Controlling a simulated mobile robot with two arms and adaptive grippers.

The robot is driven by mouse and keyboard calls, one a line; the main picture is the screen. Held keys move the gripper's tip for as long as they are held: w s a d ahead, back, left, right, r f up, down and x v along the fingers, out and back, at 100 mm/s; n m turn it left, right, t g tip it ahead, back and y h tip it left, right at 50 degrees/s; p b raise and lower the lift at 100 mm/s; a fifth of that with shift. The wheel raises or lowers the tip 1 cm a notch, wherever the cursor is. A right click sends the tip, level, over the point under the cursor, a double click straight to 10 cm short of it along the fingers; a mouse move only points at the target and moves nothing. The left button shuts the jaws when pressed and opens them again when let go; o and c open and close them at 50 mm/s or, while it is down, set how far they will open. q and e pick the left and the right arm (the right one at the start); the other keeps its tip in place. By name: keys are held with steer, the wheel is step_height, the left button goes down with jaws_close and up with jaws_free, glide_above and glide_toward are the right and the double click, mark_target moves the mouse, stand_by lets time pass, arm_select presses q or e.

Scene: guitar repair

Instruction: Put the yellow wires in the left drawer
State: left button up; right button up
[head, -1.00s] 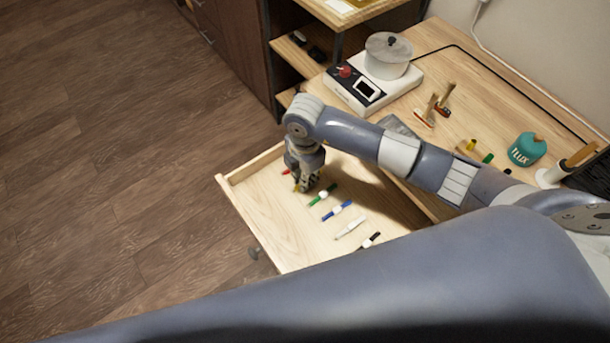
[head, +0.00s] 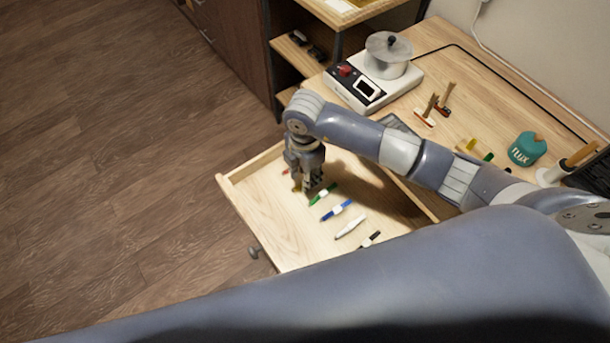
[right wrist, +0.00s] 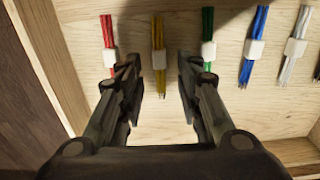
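The yellow wires (right wrist: 158,45), a thin bundle with a pale band, lie in the open wooden drawer (head: 262,205). In the right wrist view they are between the red wires (right wrist: 108,35) and the green wires (right wrist: 207,40). My right gripper (head: 308,187) points down over the drawer and is open. In the right wrist view its two fingertips (right wrist: 159,72) are apart, one on each side of the yellow wires, with visible gaps. In the head view the gripper mostly hides them. My left gripper is not in view.
Blue (head: 336,210), white (head: 350,227) and black (head: 369,240) bundles lie farther along the drawer. The workbench holds a hot plate with a pot (head: 388,60), small brushes (head: 428,112), a teal flux jar (head: 527,148) and small yellow (head: 470,145) and green pieces. Floor left of the drawer is clear.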

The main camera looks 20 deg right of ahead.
step_height(320, 180, up, 11)
stand_by(0.3)
steer(key=shift+f, duration=0.1)
stand_by(0.4)
